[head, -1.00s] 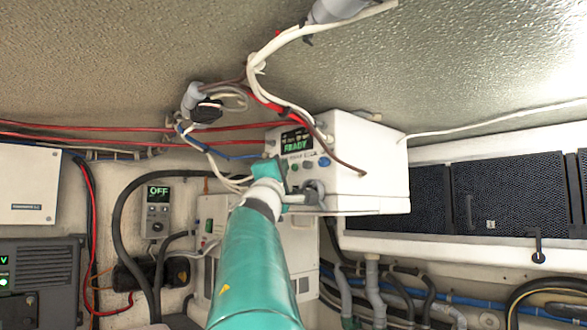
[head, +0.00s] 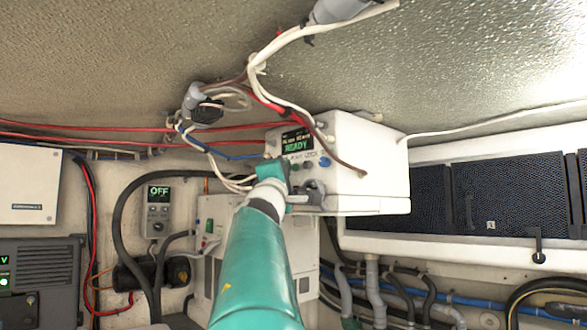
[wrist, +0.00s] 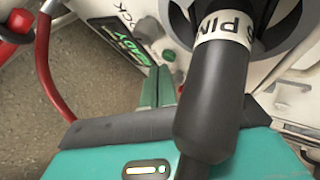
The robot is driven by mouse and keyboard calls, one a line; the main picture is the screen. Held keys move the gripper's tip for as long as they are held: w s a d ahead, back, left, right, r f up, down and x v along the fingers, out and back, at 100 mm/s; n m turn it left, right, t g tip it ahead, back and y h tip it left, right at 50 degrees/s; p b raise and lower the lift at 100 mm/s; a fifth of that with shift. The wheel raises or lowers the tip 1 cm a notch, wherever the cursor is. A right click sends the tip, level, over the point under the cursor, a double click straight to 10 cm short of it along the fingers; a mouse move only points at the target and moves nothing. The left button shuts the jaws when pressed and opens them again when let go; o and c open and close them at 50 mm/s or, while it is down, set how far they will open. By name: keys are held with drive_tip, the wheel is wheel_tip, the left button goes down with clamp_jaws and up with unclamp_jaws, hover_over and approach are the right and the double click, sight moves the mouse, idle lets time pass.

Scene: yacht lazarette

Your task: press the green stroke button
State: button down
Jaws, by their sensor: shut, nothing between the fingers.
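A white control box (head: 367,150) with a lit display (head: 296,141) reading READY hangs at the upper centre of the head view. Small buttons sit below the display, one of them green (head: 295,166). In the wrist view a small round green button (wrist: 168,55) lies beside the display (wrist: 125,50), just beyond my fingertips. My gripper (head: 273,172) is at the box's front face, near its lower left. Its teal fingers (wrist: 157,80) are shut with nothing between them. I cannot tell whether they touch the button; its label is not readable.
A large dark handle (wrist: 207,110) with a white lettered band stands close beside my fingers in the wrist view. A blue knob (head: 324,162) is right of the buttons. Red and white cables (head: 270,100) hang above and in front of the box. A red hose (wrist: 48,75) runs at left.

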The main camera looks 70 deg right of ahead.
drive_tip(key=shift+s+d, duration=0.55)
drive_tip(key=shift+s, duration=0.05)
idle(0.7)
drive_tip(key=shift+a+f, duration=0.15)
drive_tip(key=shift+a, duration=0.35)
drive_tip(key=shift+w+a, duration=0.55)
drive_tip(key=shift+a, duration=0.3)
drive_tip(key=shift+w+a, duration=0.5)
drive_tip(key=shift+a, duration=0.3)
drive_tip(key=shift+w+a, duration=0.45)
drive_tip(key=shift+a, duration=0.3)
